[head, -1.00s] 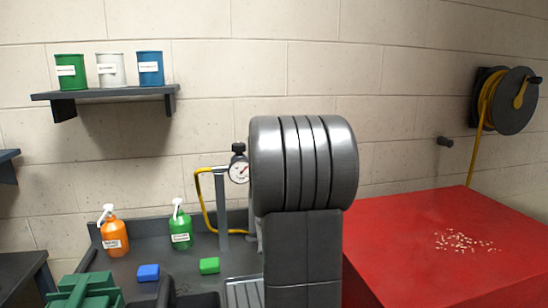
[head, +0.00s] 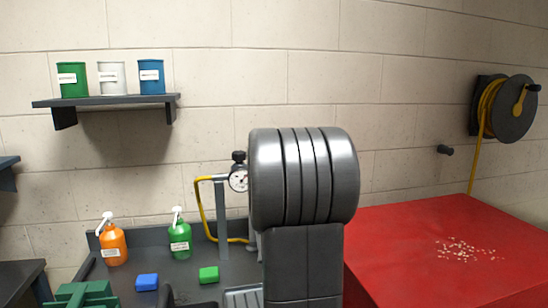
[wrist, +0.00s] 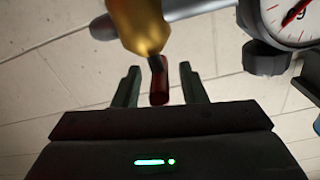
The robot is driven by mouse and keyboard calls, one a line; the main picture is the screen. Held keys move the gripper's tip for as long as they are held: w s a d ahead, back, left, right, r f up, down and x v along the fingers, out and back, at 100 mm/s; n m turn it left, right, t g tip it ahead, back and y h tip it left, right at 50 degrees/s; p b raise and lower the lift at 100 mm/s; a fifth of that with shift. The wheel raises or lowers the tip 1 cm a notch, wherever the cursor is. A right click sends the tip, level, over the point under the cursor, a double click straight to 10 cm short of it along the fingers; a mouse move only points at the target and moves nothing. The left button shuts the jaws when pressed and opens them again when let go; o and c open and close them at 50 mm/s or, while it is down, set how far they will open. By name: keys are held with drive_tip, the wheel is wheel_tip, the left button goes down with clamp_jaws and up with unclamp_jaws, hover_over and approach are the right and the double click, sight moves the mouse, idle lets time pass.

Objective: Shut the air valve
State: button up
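The air valve (wrist: 140,22) shows in the wrist view as a brass body on a grey pipe, with a dark red handle (wrist: 158,82) pointing towards my gripper. My gripper (wrist: 160,84) is open, its two dark green fingers on either side of the red handle. Gaps show between the handle and both fingers. A round white pressure gauge (wrist: 292,18) is at the upper right of the wrist view, and it also shows in the head view (head: 238,179). In the head view my arm hides the valve and my gripper.
A grey post (head: 223,215) and yellow hose (head: 204,212) stand left of my arm. The dark bench holds an orange bottle (head: 113,246), a green bottle (head: 180,242), a blue block (head: 147,282) and a green block (head: 209,275). A red worktop (head: 410,250) lies right.

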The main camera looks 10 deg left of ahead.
drive_tip(key=b+v, duration=0.1)
drive_tip(key=v, duration=1.2)
drive_tip(key=shift+s, duration=0.4)
drive_tip(key=shift+d, duration=0.1)
drive_tip(key=p+x, duration=0.1)
drive_tip(key=x, duration=1.3)
drive_tip(key=shift+d, duration=0.1)
